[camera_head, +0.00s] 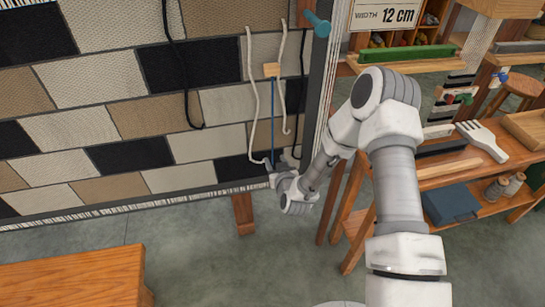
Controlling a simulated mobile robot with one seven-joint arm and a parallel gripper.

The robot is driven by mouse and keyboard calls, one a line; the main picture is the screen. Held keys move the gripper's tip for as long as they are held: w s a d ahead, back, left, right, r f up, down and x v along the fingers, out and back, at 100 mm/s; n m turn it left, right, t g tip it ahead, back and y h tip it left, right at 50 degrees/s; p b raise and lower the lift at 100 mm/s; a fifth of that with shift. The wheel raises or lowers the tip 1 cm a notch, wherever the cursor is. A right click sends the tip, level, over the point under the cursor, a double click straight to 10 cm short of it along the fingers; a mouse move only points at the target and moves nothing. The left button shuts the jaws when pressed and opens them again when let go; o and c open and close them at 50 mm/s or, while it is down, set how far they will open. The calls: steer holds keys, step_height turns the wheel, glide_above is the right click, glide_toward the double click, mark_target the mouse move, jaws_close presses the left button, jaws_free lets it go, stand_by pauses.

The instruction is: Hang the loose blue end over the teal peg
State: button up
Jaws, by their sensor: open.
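The blue strand (273,125) hangs straight down in front of the patchwork panel, from a small tan block (272,70). Its lower end reaches down to my gripper (278,167). My gripper is open at the panel's lower right, with the blue end at or between its fingers; I cannot tell whether they touch. The teal peg (318,25) sticks out near the panel's top right, above and to the right of the gripper. Nothing blue hangs over it.
Cream cords (251,90) hang on both sides of the blue strand, and a black cord (182,70) hangs further left. A wooden bench (75,278) stands at lower left. A shelf unit (450,172) with tools stands right, behind my arm.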

steer(key=shift+b+x, duration=1)
steer(key=shift+x, duration=0.6)
jaws_close()
